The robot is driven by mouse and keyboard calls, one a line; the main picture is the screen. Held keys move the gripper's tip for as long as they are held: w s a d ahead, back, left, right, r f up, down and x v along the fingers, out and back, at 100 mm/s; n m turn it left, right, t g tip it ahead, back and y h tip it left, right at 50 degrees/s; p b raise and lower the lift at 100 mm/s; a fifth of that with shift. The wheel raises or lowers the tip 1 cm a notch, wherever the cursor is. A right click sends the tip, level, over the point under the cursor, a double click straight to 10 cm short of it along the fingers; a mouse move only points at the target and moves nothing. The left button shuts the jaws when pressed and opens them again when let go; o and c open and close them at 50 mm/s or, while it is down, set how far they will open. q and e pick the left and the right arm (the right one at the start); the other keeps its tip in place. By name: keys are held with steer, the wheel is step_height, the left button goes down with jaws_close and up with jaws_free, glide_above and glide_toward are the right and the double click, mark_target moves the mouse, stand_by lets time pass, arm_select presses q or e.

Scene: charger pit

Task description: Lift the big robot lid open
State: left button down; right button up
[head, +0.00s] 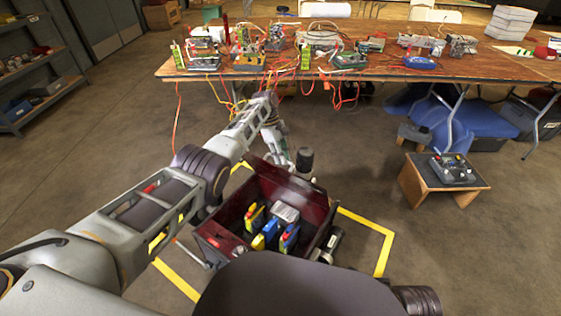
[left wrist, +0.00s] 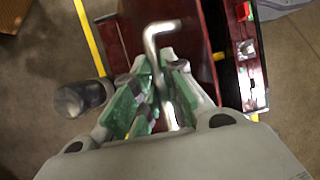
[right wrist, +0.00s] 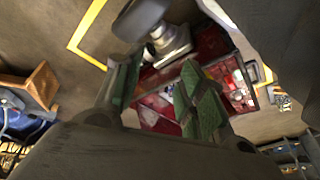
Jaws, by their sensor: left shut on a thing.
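The big robot is a dark red box (head: 215,238) on the floor with its top open, showing yellow and blue blocks (head: 264,230) and a silver block inside. In the left wrist view a dark red panel, seemingly the lid (left wrist: 196,40), stands beside the open box. My left gripper (head: 284,160) is at the box's far side. Its green fingers (left wrist: 155,95) are closed around a bent silver handle (left wrist: 153,45). My right gripper (right wrist: 160,85) is open and empty above the box, which shows red inside (right wrist: 212,45). My right fingertips are hidden in the head view.
Yellow tape (head: 372,226) marks the floor around the robot. A long wooden table (head: 200,69) with electronics and hanging cables stands behind. A small wooden stand (head: 422,187) with a control box is at the right. Shelves (head: 45,90) stand at the far left. Floor between is clear.

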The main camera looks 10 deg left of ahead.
arm_select(q)
steer(key=shift+a+f, duration=0.1)
steer(key=shift+f, duration=0.4)
steer(key=shift+w+r+b, duration=0.2)
steer(key=shift+w+b, duration=0.3)
steer(key=shift+b, duration=0.6)
arm_select(e)
steer(key=shift+t+y, duration=0.4)
steer(key=shift+y, duration=0.1)
steer(key=shift+s+a+x, duration=0.1)
steer(key=shift+s+x, duration=0.1)
steer(key=shift+x, duration=0.9)
steer(key=shift+s+a+x, duration=0.15)
steer(key=shift+s+x, duration=0.05)
steer(key=shift+x, duration=0.85)
steer(key=shift+f, duration=0.15)
arm_select(q)
steer(key=c, duration=1.9)
jaws_free()
steer(key=shift+c, duration=0.2)
steer(key=o, duration=0.5)
steer(key=shift+w+f, duration=0.1)
steer(key=shift+w, duration=0.15)
steer(key=shift+c, duration=0.2)
steer(key=shift+d+r, duration=0.2)
steer(key=shift+r, duration=0.1)
arm_select(e)
steer(key=shift+a, duration=0.1)
arm_select(q)
steer(key=shift+r, duration=0.1)
